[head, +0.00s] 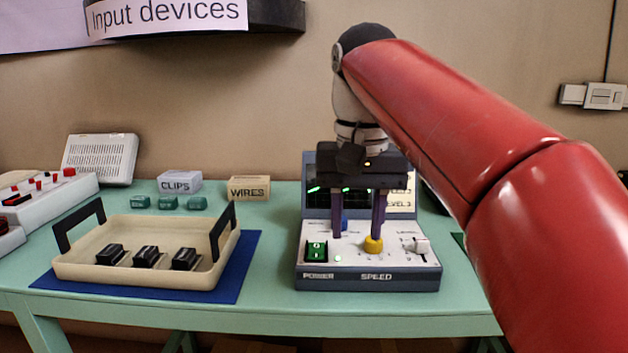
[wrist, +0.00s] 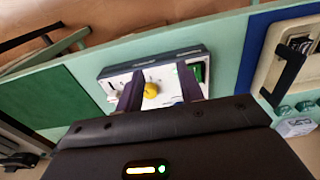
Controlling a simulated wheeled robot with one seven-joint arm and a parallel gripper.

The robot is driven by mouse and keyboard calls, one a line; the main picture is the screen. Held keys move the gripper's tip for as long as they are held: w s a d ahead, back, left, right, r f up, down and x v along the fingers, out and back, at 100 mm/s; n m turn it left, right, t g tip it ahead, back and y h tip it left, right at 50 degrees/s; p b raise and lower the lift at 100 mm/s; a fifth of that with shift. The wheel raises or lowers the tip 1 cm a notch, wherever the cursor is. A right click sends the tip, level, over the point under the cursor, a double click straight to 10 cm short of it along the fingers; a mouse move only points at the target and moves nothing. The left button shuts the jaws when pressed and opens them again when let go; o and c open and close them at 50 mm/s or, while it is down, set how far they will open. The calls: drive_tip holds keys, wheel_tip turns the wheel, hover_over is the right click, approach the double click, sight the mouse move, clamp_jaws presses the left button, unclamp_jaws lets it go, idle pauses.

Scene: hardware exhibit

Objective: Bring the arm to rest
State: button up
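My gripper (head: 357,215) hangs pointing down over the control panel (head: 369,284) on the green table, with its two dark purple fingers spread apart. It is open and nothing shows between the fingers. In the head view the right finger overlaps the yellow speed knob (head: 373,244); I cannot tell whether it touches. The wrist view shows the fingers (wrist: 158,88) apart, with the yellow knob (wrist: 151,90) seen between them. My red arm reaches in from the right. The panel also has a green power switch (head: 316,250), a blue knob (head: 341,224) and a white lever (head: 416,245).
A cream tray (head: 140,276) with black handles and several black parts stands on a blue mat (head: 238,270) at left. Boxes marked clips (head: 180,182) and wires (head: 248,188) stand behind it. A screen rises at the panel's back. The table between tray and panel is clear.

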drive_tip(key=s+d+f+t, duration=0.1)
drive_tip(key=s+d+f, duration=0.2)
drive_tip(key=f, duration=0.4)
drive_tip(key=s+d+f+t, duration=0.2)
drive_tip(key=s+f, duration=0.3)
drive_tip(key=f, duration=0.3)
drive_tip(key=s+d+f+t, duration=0.2)
drive_tip(key=s+d+f, duration=0.2)
drive_tip(key=f, duration=0.3)
drive_tip(key=shift+s+d+f+n, duration=0.2)
drive_tip(key=shift+s+d+n, duration=0.1)
drive_tip(key=shift+s, duration=0.15)
